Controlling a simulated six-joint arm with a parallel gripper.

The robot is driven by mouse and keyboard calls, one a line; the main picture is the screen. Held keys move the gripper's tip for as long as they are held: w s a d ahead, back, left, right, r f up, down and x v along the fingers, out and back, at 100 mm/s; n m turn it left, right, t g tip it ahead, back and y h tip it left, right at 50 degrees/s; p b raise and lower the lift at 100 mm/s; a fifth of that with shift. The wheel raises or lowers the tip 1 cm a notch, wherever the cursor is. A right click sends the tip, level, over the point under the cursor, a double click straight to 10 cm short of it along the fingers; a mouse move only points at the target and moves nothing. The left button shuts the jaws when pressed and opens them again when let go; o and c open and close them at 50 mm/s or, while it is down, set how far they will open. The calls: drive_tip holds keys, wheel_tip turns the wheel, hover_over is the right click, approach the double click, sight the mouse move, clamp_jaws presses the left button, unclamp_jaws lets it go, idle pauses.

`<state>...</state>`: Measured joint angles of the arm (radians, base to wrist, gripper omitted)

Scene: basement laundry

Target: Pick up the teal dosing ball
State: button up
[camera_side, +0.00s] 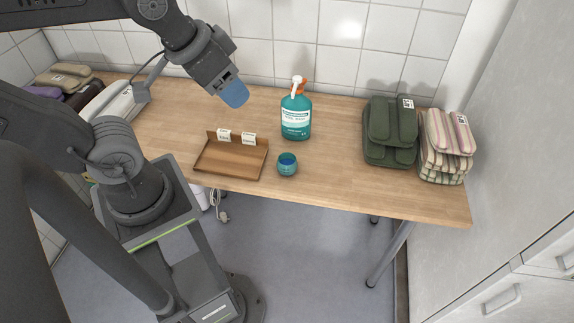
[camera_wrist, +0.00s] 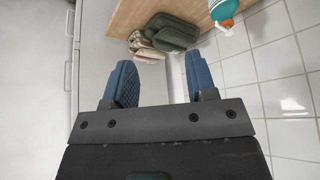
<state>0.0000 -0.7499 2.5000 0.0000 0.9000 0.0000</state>
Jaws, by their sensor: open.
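The teal dosing ball (camera_side: 287,164) sits on the wooden table near its front edge, in front of the teal pump bottle and right of the wooden tray. It looks like a small round cup with a dark blue inside. My gripper (camera_side: 236,97) is raised above the back left part of the table, up and left of the ball, and touches nothing. In the wrist view my gripper (camera_wrist: 156,84) has its two blue fingers wide apart with nothing between them. The dosing ball does not show in the wrist view.
A teal pump bottle (camera_side: 296,116) stands behind the ball. A wooden tray (camera_side: 228,171) with two small labels lies left of it. Folded green towels (camera_side: 390,132) and striped towels (camera_side: 447,143) are stacked at the right. The tabletop (camera_side: 335,165) right of the ball is clear.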

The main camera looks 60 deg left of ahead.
drive_tip(key=shift+c, duration=0.8)
drive_tip(key=n+g, duration=0.6)
drive_tip(key=n, duration=1.3)
hover_over(281, 162)
drive_tip(key=s+d, duration=0.1)
drive_tip(key=d, duration=0.2)
wheel_tip(281, 162, down, 21)
wheel_tip(281, 162, down, 8)
drive_tip(key=shift+s+a+f, duration=0.1)
drive_tip(key=shift+a, duration=0.05)
drive_tip(key=shift+s+f, duration=0.15)
drive_tip(key=shift+f, duration=1.2)
drive_tip(key=shift+s+f, duration=0.1)
drive_tip(key=shift+f, duration=1.2)
drive_tip(key=shift+c, duration=0.2)
